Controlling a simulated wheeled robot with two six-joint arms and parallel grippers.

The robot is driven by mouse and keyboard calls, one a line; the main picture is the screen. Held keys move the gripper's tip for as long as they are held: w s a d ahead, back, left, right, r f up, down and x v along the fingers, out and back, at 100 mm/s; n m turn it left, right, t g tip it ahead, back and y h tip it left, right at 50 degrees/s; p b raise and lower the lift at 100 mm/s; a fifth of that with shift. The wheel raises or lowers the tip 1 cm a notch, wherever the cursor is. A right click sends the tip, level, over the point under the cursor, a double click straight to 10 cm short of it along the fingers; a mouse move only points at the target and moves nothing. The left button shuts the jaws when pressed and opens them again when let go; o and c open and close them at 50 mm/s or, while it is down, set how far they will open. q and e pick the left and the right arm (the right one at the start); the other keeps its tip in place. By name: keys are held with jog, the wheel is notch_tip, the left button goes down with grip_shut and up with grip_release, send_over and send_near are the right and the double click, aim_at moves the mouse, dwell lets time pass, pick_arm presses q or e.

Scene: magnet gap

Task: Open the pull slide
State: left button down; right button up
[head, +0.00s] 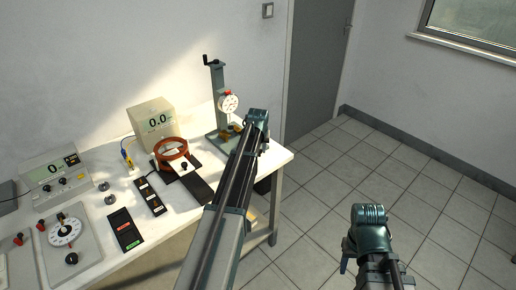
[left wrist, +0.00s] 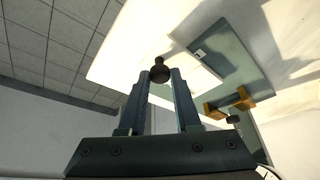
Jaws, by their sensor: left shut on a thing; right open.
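A black round knob (left wrist: 160,70) sits between the fingertips of my left gripper (left wrist: 161,80) in the left wrist view. The gripper is shut on this knob. Just beyond it lie a pale plate (left wrist: 190,68) and the grey base (left wrist: 228,55) of the gauge stand, with brass blocks (left wrist: 228,104) on it. In the head view my left arm covers the knob and part of the stand (head: 217,85). My right gripper (head: 369,228) hangs over the floor at lower right, away from the table; it is open and empty.
The white table (head: 92,207) also carries a red-brown coil (head: 171,151), a display box (head: 153,122), dark panels (head: 124,230) and a dial unit (head: 70,240). A grey door (head: 315,60) stands behind. The tiled floor (head: 420,195) at right is free.

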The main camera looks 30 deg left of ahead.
pick_arm(q)
jog(key=c, duration=0.6)
grip_release()
jog(key=shift+c, duration=0.2)
jog(key=shift+r, duration=0.15)
jog(key=p+v, duration=1.2)
jog(key=v, duration=0.1)
jog(key=shift+s+r+p, duration=0.15)
jog(key=shift+s+p, duration=0.05)
jog(key=shift+p, duration=0.2)
